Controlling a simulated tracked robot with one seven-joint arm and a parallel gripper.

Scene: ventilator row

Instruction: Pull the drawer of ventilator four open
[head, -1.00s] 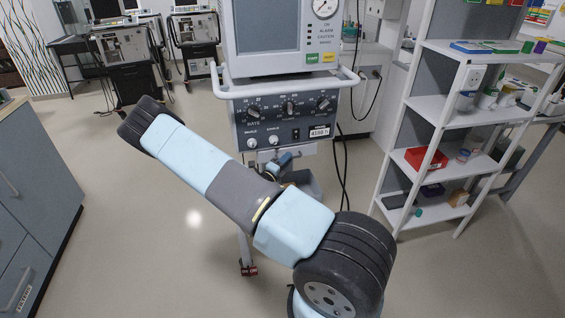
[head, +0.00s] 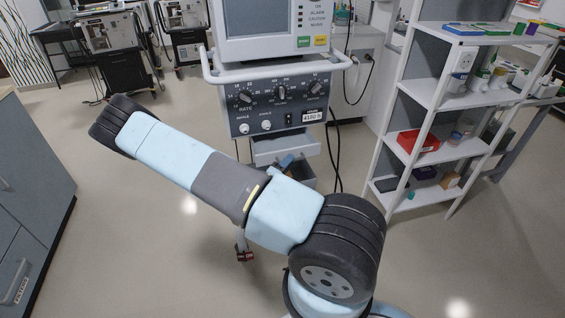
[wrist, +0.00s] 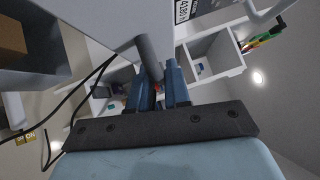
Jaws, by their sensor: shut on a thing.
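My gripper shows as a small blue patch (head: 287,163) just below that part. In the wrist view my gripper (wrist: 160,88) has its two blue fingers closed at a grey rounded handle bar (wrist: 150,58). The bar juts from a light grey face (wrist: 110,20). The fingertips' exact contact is partly hidden.
A white shelf unit (head: 425,92) with a red bin (head: 418,141) stands close on the right. A grey cabinet (head: 35,190) is on the left. Black cables (head: 334,155) hang beside the ventilator. Floor is clear between cabinet and ventilator.

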